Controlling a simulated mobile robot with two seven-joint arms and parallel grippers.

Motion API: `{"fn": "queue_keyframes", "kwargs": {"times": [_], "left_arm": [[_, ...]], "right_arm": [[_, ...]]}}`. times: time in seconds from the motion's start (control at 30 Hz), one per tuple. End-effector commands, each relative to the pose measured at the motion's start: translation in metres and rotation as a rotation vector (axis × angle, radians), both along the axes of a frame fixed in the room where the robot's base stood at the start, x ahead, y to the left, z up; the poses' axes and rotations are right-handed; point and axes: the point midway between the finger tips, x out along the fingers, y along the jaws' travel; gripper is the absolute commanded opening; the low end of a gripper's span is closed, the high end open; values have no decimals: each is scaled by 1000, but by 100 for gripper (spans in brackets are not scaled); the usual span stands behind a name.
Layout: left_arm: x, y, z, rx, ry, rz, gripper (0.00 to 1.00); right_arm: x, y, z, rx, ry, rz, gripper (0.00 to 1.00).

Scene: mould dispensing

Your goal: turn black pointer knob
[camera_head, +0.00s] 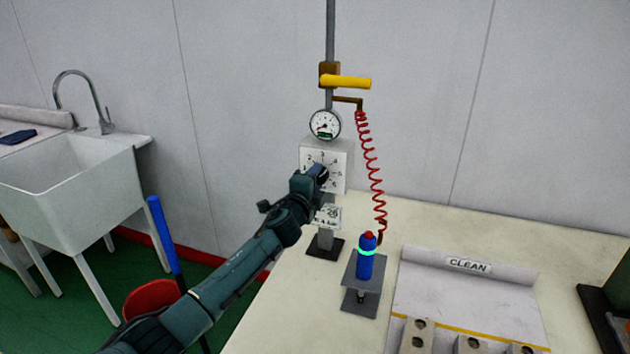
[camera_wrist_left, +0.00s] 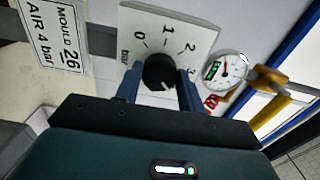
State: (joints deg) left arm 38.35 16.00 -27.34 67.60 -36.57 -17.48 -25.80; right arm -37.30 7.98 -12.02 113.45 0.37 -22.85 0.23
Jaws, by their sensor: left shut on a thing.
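The black pointer knob (camera_wrist_left: 158,72) sits on a white dial panel marked with numbers and "bar" (camera_wrist_left: 190,28). In the head view the dial panel (camera_head: 338,155) is on a post above the table, and the knob is mostly hidden by my gripper. My left gripper (camera_head: 318,174) is at the dial. In the left wrist view its two blue-grey fingers (camera_wrist_left: 158,84) are on either side of the knob, shut on it. The pointer's exact reading is hard to tell. My right gripper is not in view.
A round gauge (camera_head: 324,124) and a yellow lever (camera_head: 346,82) are above the dial. A red coiled hose (camera_head: 371,165) hangs at its right. A blue bottle-like tool (camera_head: 366,258) stands on a small stand. A sink (camera_head: 75,180) is left.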

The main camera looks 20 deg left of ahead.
Motion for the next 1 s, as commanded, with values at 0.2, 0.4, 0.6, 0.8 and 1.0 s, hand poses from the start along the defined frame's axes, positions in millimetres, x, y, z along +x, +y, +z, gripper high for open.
{"fn": "queue_keyframes", "kwargs": {"times": [0.2, 0.4, 0.6, 0.8, 1.0], "left_arm": [[0, 0, 0, 0, 1, 0, 16], [0, 0, 0, -1, 1, 0, 50], [0, 0, 0, -1, 1, 0, 61], [-1, 0, 0, -1, 0, 0, 61], [-18, 1, -1, 0, 1, 0, 61]], "right_arm": [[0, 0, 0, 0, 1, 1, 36], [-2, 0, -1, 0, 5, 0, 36], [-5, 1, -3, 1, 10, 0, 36], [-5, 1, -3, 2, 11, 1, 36], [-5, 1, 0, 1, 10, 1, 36]]}}
